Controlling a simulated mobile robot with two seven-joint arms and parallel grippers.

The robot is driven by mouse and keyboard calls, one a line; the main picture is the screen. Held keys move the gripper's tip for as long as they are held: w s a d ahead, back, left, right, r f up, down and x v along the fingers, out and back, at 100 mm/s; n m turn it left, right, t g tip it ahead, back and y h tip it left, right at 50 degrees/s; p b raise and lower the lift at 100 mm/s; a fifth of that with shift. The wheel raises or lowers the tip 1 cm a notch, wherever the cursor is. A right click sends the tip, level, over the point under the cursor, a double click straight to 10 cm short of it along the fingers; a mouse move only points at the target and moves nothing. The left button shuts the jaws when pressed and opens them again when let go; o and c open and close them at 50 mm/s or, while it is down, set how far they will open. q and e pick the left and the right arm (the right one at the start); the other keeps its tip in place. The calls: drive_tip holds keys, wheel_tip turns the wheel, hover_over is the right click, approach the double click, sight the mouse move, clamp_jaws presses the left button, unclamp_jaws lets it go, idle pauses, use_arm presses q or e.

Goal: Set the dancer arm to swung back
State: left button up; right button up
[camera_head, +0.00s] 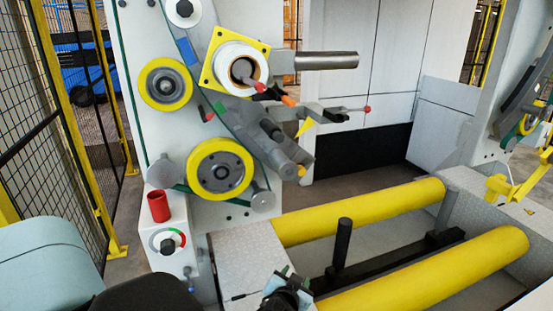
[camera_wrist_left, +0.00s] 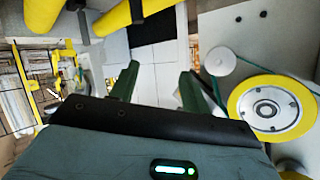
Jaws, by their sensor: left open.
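The grey arm with rollers, which I take for the dancer arm (camera_head: 246,128), slants down to the right across the white machine face in the head view. Its lower end is above and right of the large yellow-rimmed wheel (camera_head: 221,170). My left gripper (camera_head: 283,287) is at the bottom middle, well below this arm and apart from it. In the left wrist view its two dark green fingers (camera_wrist_left: 157,86) are spread with nothing between them. A yellow-rimmed wheel (camera_wrist_left: 269,103) shows there at the right. I cannot make out the dancer arm in that view. My right gripper is not in view.
Yellow rollers (camera_head: 365,210) and a black post (camera_head: 342,242) stand right of my left gripper. A white box with a dial (camera_head: 168,240) and red cup (camera_head: 158,206) is at the left. A grey bar (camera_head: 326,61) juts from the machine. A mesh fence (camera_head: 62,125) stands left.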

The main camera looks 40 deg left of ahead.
use_arm(q)
drive_tip(key=w+a+r+n+y, duration=0.35)
drive_tip(key=w+r, duration=0.25)
drive_tip(key=r, duration=0.3)
drive_tip(key=n+g+y+b, duration=0.1)
drive_tip(key=n+g+y, duration=0.3)
drive_tip(key=n+y, duration=0.4)
approach(275, 135)
drive_tip(key=shift+n+h, duration=0.35)
drive_tip(key=shift+h, duration=0.3)
drive_tip(key=x, duration=0.5)
drive_tip(key=shift+w+d+f, duration=0.1)
drive_tip(key=shift+w, duration=0.15)
drive_tip(key=shift+p+x, duration=0.45)
drive_tip(key=shift+x, duration=3.5)
drive_tip(key=shift+w, duration=0.1)
clamp_jaws()
